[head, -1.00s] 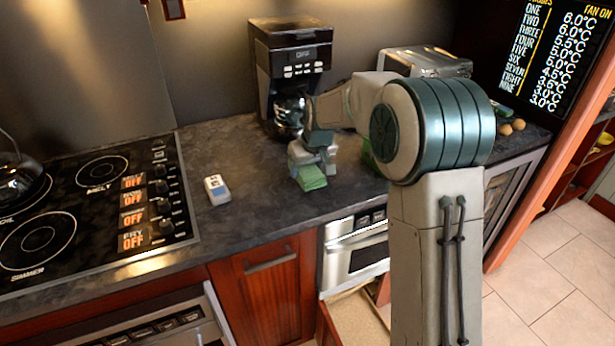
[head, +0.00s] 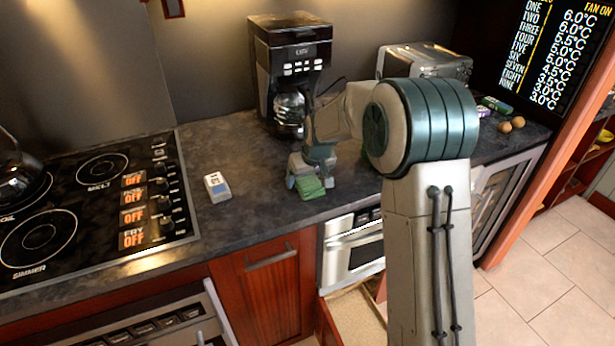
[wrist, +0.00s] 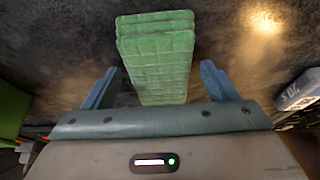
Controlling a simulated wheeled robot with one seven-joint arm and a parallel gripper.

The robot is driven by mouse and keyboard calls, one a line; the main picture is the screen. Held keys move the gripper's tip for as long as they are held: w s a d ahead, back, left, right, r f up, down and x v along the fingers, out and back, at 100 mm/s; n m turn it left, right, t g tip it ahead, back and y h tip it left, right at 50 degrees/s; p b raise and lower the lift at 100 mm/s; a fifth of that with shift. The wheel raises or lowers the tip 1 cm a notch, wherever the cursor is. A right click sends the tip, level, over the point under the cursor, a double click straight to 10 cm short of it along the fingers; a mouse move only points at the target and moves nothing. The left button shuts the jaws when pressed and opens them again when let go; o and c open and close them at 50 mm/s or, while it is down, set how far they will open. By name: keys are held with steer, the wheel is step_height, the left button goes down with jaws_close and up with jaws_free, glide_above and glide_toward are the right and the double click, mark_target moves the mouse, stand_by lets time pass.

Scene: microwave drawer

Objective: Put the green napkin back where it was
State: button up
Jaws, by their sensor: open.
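The green napkin (head: 311,189) is a folded, layered green stack on the dark counter near its front edge. In the wrist view the napkin (wrist: 157,58) reaches between my two spread fingers, with a gap on each side. My gripper (head: 310,182) is open over the napkin and points down at the counter. The wrist view also shows my gripper (wrist: 160,84) with both blue-grey fingers apart. My gripper's body hides the napkin's near end in the wrist view.
A coffee maker (head: 291,75) stands behind my gripper. A toaster (head: 425,62) is at the back right. A drawer (head: 355,312) stands open below. Another green thing (wrist: 12,108) is at the wrist view's left edge.

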steer(key=shift+r, duration=0.1)
steer(key=v, duration=1.2)
steer(key=s+d+f+m+h, duration=0.1)
steer(key=s+d, duration=0.4)
steer(key=s, duration=1)
steer(key=s+d+f+m+g, duration=0.1)
steer(key=s+d+m, duration=0.2)
steer(key=s, duration=1.3)
steer(key=d+b, duration=0.1)
steer(key=d, duration=0.2)
steer(key=shift+f+m+h, duration=0.15)
steer(key=shift+m+h, duration=0.15)
steer(key=shift+h, duration=0.1)
